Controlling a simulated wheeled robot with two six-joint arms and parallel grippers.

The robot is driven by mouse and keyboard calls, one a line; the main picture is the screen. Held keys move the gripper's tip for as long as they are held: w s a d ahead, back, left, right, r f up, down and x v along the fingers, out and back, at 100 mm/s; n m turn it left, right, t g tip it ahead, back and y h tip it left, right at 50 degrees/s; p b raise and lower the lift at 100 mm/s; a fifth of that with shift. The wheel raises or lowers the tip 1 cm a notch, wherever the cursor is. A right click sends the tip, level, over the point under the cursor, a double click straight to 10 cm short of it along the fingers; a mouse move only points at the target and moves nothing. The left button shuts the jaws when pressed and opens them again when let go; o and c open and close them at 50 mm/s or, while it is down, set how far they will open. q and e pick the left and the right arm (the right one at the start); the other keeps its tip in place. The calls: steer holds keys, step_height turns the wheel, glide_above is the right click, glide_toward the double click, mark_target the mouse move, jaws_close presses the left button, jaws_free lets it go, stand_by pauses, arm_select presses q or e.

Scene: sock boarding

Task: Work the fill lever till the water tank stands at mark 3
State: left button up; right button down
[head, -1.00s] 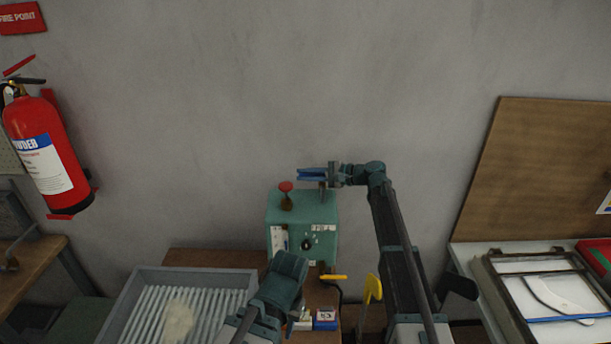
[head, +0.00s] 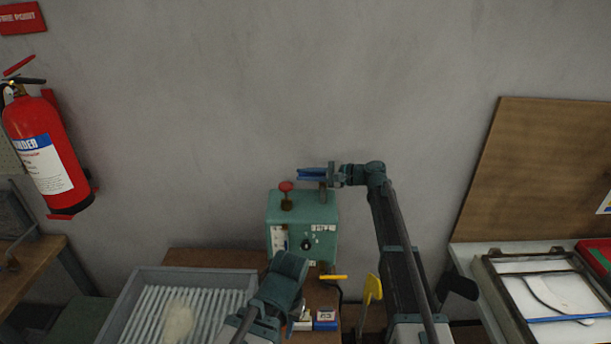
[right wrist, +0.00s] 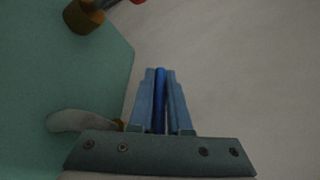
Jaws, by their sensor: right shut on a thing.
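A green box (head: 320,215) stands on the bench against the wall. A lever with a red knob (head: 286,187) rises upright from its top left. The front has a white gauge strip (head: 278,238) and a dark round knob (head: 306,244); the water level is too small to read. My right gripper (head: 312,174) is just above the box's right part, apart from the red knob. In the right wrist view, it is shut on a thin blue bar (right wrist: 160,88). My left gripper (head: 289,268) is low in front of the box; its fingers are hidden.
A grey ribbed tray (head: 145,290) with a pale lump stands at the left. A small blue box (head: 325,319) and a yellow handle (head: 333,277) are in front. A red fire extinguisher (head: 43,150) hangs at the far left. A framed panel (head: 490,275) lies at the right.

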stand_by(0.4)
steer(key=shift+s+n+g, duration=0.15)
steer(key=shift+n+g, duration=0.55)
steer(key=shift+g, duration=0.2)
steer(key=shift+s+d+n+g+y, duration=0.1)
steer(key=shift+s+n+g+y, duration=0.1)
steer(key=shift+s+n+g, duration=0.3)
steer(key=shift+s+n+g+y, duration=0.2)
steer(key=shift+n+g, duration=0.2)
steer(key=shift+g, duration=0.3)
steer(key=c, duration=1.2)
jaws_free()
steer(key=shift+o, duration=0.2)
steer(key=p+v, duration=0.3)
steer(key=v, duration=1)
steer(key=shift+d, duration=0.4)
